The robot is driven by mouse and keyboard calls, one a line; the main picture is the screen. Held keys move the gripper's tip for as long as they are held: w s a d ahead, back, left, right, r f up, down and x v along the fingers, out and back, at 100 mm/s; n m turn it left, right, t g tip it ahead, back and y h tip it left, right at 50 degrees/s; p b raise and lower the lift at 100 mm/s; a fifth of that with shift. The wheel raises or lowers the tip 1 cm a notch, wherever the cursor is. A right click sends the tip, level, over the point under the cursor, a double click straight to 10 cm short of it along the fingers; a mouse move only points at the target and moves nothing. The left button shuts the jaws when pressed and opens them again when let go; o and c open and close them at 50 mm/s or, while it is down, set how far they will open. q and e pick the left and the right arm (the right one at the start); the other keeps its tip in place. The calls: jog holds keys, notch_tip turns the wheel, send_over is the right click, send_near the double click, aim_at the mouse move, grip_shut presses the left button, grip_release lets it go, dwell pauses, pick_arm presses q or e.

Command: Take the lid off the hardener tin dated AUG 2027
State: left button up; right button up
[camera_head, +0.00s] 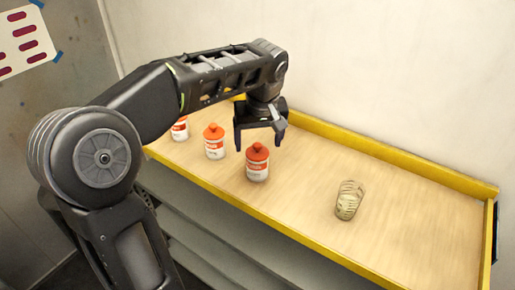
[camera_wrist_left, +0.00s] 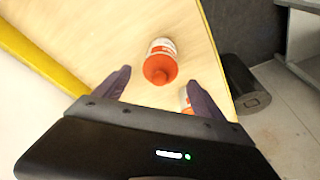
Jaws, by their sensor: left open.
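Three white tins with orange-red lids stand upright in a row on the wooden shelf: the front tin (camera_head: 257,173), the middle tin (camera_head: 214,152) and the far-left tin (camera_head: 179,134), partly hidden by my arm. Their dates are too small to read, so I cannot tell which is AUG 2027. My left gripper (camera_head: 258,147) is open and empty, pointing down above the shelf, close to the front tin in the picture. In the left wrist view, one lidded tin (camera_wrist_left: 161,48) lies ahead between the fingers (camera_wrist_left: 157,80). Another tin (camera_wrist_left: 185,99) is mostly hidden by a finger. My right gripper is not in view.
A see-through striped cup or basket (camera_head: 349,200) stands on the shelf to the right. A yellow rim (camera_head: 400,158) edges the shelf, with a pale wall behind. The shelf between the front tin and the cup is clear.

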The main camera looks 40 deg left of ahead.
aim_at(258, 146)
pick_arm(q)
jog(key=shift+x, duration=1.2)
jog(key=shift+c, duration=0.3)
jog(key=c, duration=1.3)
jog(key=shift+c, duration=0.2)
jog(key=shift+r, duration=0.15)
notch_tip(258, 146, up, 10)
